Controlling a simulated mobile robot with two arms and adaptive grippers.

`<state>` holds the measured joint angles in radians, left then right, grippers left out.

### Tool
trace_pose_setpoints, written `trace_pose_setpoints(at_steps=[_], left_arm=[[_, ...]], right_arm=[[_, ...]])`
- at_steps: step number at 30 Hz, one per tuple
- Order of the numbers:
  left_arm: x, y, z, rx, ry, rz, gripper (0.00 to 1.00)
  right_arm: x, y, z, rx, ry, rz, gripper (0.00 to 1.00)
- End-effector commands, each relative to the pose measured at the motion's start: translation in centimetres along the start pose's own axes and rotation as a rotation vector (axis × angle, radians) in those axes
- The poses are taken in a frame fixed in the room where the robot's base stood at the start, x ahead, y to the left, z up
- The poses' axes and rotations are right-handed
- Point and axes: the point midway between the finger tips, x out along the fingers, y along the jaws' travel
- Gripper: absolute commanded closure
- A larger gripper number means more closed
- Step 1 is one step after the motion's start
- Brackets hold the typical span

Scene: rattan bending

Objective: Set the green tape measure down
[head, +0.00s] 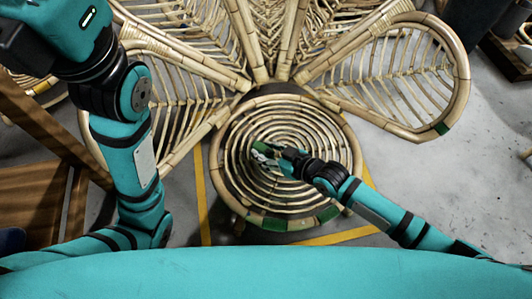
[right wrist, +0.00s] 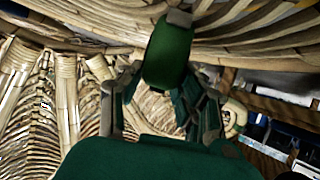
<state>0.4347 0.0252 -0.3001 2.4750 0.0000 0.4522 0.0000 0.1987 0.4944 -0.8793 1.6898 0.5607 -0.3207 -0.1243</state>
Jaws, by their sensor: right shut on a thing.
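The green tape measure (head: 259,147) is over the round coiled-rattan seat (head: 308,192) in the head view, a little left of the seat's middle. My right gripper (head: 269,151) is shut on it, and the fingers partly cover it. In the right wrist view the tape measure (right wrist: 168,52) is large and dark green, with a grey end, between the fingers of my right gripper (right wrist: 163,85). Rattan strips lie close beyond it; I cannot tell whether it touches them. My left arm shows at the left of the head view, but its gripper is out of frame.
A fan-shaped rattan back (head: 395,75) with looped petals rises behind the seat. Yellow tape lines (head: 202,195) mark the grey floor around it. A brown wooden piece of furniture (head: 35,185) stands at the left. The seat around the gripper looks clear.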

Motion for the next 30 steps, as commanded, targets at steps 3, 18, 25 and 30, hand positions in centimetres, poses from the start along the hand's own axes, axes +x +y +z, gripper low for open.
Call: trace_pose_setpoints(at_steps=[3, 18, 25, 30], left_arm=[[0.1, 0.0, 0.0, 0.0, 0.001, 0.0, 0.6], [0.2, 0.1, -0.1, 0.001, 0.007, 0.003, 0.6], [0.3, 0.1, -0.1, 0.0, 0.007, 0.003, 0.6], [0.2, -0.2, 0.5, -0.002, -0.019, -0.009, 0.6]], right_arm=[[0.0, 0.1, -0.2, -0.001, 0.003, 0.001, 1.0], [0.1, 0.0, 0.2, 0.0, 0.001, 0.0, 0.42], [0.1, 0.0, 0.1, 0.0, 0.001, 0.0, 0.42], [-1.5, 0.1, -0.3, 0.0, -0.002, 0.001, 0.42]])
